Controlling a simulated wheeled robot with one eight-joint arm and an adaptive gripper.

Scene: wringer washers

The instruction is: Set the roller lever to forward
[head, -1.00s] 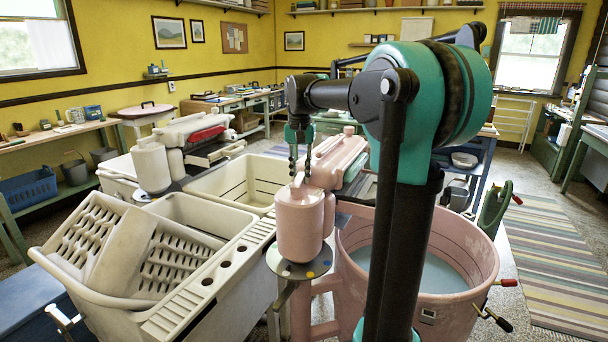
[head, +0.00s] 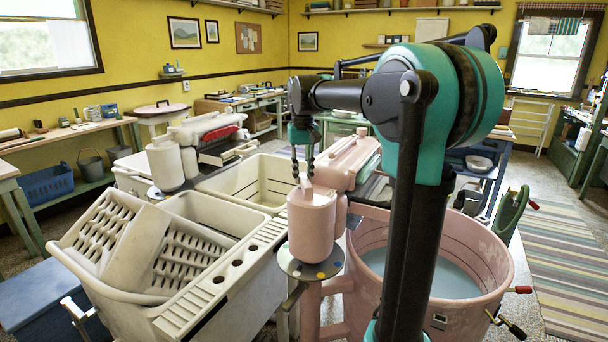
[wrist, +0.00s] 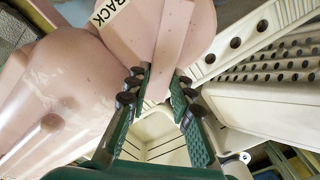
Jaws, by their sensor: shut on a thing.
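The pink washer's wringer has a rounded pink head (head: 312,226) with a small pink lever (head: 305,181) on top. My gripper (head: 302,163) points down from above, its fingers shut on the lever. In the wrist view the green fingers (wrist: 160,88) stand either side of the pink lever (wrist: 172,45), which crosses the rounded head. A pale label (wrist: 110,13) beside the lever, partly cut off, seems to read "BACK". A grey disc (head: 298,268) with coloured dots sits under the head. I cannot tell which position the lever is in.
The pink tub (head: 490,262) with water stands right of the head, behind my arm. A cream double sink (head: 225,268) with a slatted rack (head: 90,240) is at left. A white wringer (head: 165,165) stands behind it. Striped rug floor (head: 565,250) at right is open.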

